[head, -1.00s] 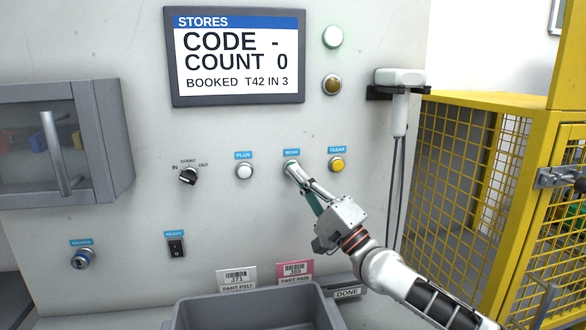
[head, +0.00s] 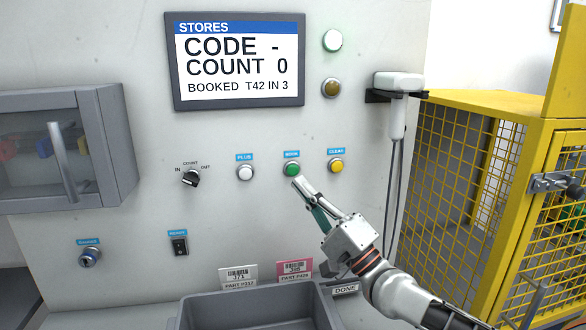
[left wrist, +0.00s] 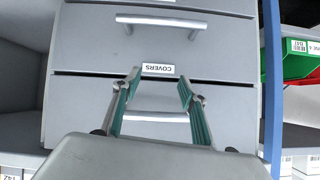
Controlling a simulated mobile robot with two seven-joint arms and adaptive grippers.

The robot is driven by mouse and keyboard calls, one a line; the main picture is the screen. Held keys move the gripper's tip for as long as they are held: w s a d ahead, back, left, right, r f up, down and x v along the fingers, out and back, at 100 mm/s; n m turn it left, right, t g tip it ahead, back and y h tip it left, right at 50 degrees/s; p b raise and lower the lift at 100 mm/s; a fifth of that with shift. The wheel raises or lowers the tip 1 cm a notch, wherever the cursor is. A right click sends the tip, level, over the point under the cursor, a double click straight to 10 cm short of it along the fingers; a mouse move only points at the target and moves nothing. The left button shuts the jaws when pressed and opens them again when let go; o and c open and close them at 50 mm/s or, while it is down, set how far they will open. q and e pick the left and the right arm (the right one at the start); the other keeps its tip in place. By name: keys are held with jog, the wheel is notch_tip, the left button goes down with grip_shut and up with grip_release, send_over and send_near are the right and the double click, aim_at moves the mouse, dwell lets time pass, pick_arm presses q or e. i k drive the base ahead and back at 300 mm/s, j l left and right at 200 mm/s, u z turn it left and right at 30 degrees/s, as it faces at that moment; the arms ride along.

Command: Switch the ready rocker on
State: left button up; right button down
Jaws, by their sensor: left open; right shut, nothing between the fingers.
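The ready rocker (head: 179,245) is a small black switch under a blue label, low on the grey panel, left of centre. Its on or off position is too small to tell. My right gripper (head: 299,184) is shut and empty, its tip just below the green button (head: 292,169), apart from it, and well to the right of the rocker. My left gripper (left wrist: 158,85) shows only in the left wrist view. It is open and empty in front of a grey drawer labelled COVERS (left wrist: 158,69).
A screen (head: 237,57) reads STORES, CODE -, COUNT 0. A rotary selector (head: 190,178), white button (head: 245,173), yellow button (head: 336,166) and key switch (head: 90,257) share the panel. A grey bin (head: 250,298) stands below. A cabinet (head: 110,145) juts out left; a yellow cage (head: 470,150) stands right.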

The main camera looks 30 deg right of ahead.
aim_at(179, 247)
jog(key=k+l, duration=0.25)
jog(key=k, duration=0.2)
jog(key=k+l, duration=0.25)
jog(key=k, duration=0.25)
